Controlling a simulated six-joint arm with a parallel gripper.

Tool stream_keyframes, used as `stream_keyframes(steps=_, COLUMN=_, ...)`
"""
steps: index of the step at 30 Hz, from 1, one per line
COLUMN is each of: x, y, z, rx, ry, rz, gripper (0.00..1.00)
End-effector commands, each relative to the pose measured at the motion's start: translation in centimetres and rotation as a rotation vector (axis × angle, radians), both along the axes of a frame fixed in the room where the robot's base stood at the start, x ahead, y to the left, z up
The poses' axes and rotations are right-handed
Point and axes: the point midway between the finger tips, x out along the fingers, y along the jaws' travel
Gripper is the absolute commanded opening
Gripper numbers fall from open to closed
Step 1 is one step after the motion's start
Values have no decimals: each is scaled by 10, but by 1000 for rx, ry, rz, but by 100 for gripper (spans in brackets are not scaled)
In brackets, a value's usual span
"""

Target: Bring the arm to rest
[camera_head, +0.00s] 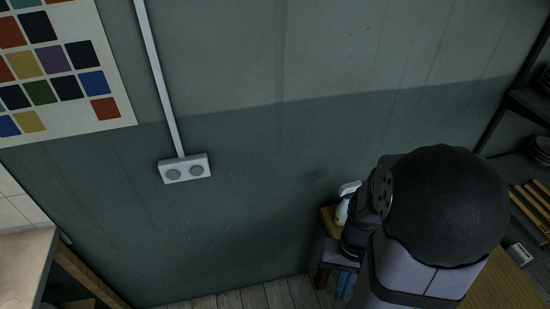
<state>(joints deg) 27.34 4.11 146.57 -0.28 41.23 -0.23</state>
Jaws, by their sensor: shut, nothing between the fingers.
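Part of my arm (445,210) fills the lower right of the head view, with a large dark rounded joint and pale grey-violet link panels below it. My gripper and its fingertips do not show in this view. The arm hides part of what lies behind it.
A white bottle-like object (343,211) stands behind my arm on a small yellowish surface. Dark shelves with stacked plates (541,149) are at the right edge. A pale worktop (22,262) is at lower left. A white double socket (185,168) is on the bare green wall.

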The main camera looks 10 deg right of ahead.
Motion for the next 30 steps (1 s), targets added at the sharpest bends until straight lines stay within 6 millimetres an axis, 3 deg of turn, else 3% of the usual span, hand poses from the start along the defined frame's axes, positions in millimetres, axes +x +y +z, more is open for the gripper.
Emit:
stream_keyframes(steps=3, x=30, y=24, z=14, rx=-40, ry=-99, rz=174, gripper=0)
stream_keyframes(steps=6, x=47, y=44, z=23, rx=-54, ry=-159, rz=287, gripper=0)
stream_keyframes(steps=12, x=58, y=75, z=29, rx=-53, ry=-207, rz=432, gripper=0)
stream_keyframes(steps=18, x=58, y=85, z=28, rx=-47, ry=-205, rz=475, gripper=0)
stream_keyframes(steps=30, x=58, y=85, z=28, rx=-48, ry=-205, rz=474, gripper=0)
